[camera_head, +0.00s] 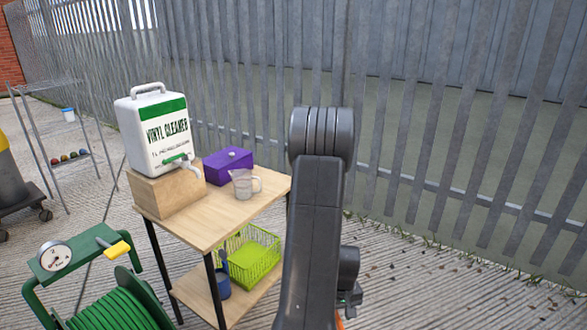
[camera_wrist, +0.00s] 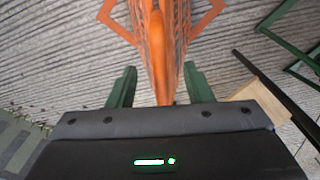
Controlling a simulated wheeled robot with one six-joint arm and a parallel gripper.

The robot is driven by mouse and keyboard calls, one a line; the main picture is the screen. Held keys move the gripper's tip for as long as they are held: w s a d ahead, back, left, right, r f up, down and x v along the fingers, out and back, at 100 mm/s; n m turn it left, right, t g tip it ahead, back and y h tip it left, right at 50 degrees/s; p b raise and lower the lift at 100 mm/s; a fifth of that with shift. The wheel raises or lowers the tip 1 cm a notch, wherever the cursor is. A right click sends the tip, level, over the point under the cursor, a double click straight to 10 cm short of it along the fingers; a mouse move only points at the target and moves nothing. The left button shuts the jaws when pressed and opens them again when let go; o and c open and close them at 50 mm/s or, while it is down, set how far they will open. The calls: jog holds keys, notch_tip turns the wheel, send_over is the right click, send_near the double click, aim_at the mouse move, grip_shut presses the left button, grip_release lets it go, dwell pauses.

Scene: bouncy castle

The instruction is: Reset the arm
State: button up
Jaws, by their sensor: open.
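My arm (camera_head: 318,215) rises in the middle of the head view and folds over at its top joint, in front of the right side of the wooden table. My gripper (camera_wrist: 160,80) shows in the wrist view as two green fingers set well apart. It is open, and I see nothing clamped in it. An orange shape (camera_wrist: 158,45) lies in line with the gap between the fingers; I cannot tell how far off it is. In the head view the fingers are hidden or too small to make out.
The wooden table (camera_head: 222,228) carries a vinyl cleaner jug (camera_head: 150,130) on a wooden block (camera_head: 165,190), a purple box (camera_head: 228,165) and a clear measuring cup (camera_head: 242,184). A green basket (camera_head: 262,255) is below. A green hose reel (camera_head: 115,310) stands left. A metal fence (camera_head: 430,110) runs behind.

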notch_tip(320, 180, down, 5)
notch_tip(320, 180, up, 10)
jog(key=shift+r+p, duration=0.1)
jog(key=shift+p, duration=0.7)
jog(key=shift+w+d, duration=0.2)
jog(key=shift+d, duration=0.1)
jog(key=shift+w+d+f, duration=0.3)
jog(key=shift+w+d, duration=0.4)
jog(key=shift+a+r, duration=0.1)
jog(key=shift+a, duration=0.05)
